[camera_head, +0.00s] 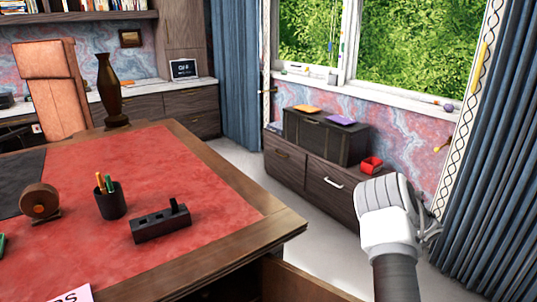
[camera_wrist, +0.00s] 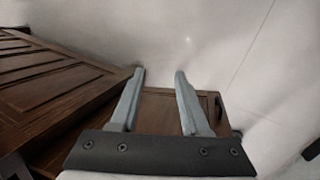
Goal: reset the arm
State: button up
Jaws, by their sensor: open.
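My gripper (camera_wrist: 159,76) is open in the wrist view, with its two grey fingers apart and nothing between them. Below and beyond the fingers are dark wooden panels (camera_wrist: 160,107) and a pale floor (camera_wrist: 225,35). In the head view my arm reaches up at the lower right, to the right of the desk and in front of the low cabinet (camera_head: 287,160). The fingers are mostly hidden there behind the white and grey wrist.
The red leather desk (camera_head: 215,190) holds a pen cup (camera_head: 110,203), a black block-like holder (camera_head: 161,224), a round brown object (camera_head: 40,202) and a tall vase (camera_head: 110,90). Blue curtains (camera_head: 497,180) hang at right.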

jog(key=w+a+r+m+t+h, duration=0.15)
jog(key=r+m, duration=0.25)
jog(key=r, duration=0.6)
jog(key=w+r+m+t+h, duration=0.1)
jog(key=r+m+t+h, duration=0.3)
jog(key=r, duration=0.6)
jog(key=w+a+r+m+t+y, duration=0.15)
jog(key=r+m, duration=0.35)
jog(key=r, duration=0.6)
jog(key=s+a+r+m+h, duration=0.1)
jog(key=s+a+r+m, duration=0.15)
jog(key=s, duration=0.25)
jog(key=s+a+r+m+g, duration=0.1)
jog(key=s+a+r+m, duration=0.15)
jog(key=s+m, duration=0.2)
jog(key=s+a+r+m+h, duration=0.1)
jog(key=s+a+r+m, duration=0.15)
jog(key=s, duration=0.35)
jog(key=s+a+f+m+g+y, duration=0.2)
jog(key=s+a, duration=0.6)
jog(key=s, duration=0.2)
jog(key=s+a+f+m+g+y, duration=0.2)
jog(key=s+a+f+y, duration=0.1)
jog(key=s+a, duration=0.6)
notch_tip(320, 180, up, 19)
jog(key=s+p, duration=0.2)
jog(key=p, duration=1.7)
jog(key=shift+d, duration=0.3)
jog(key=shift+d, duration=0.1)
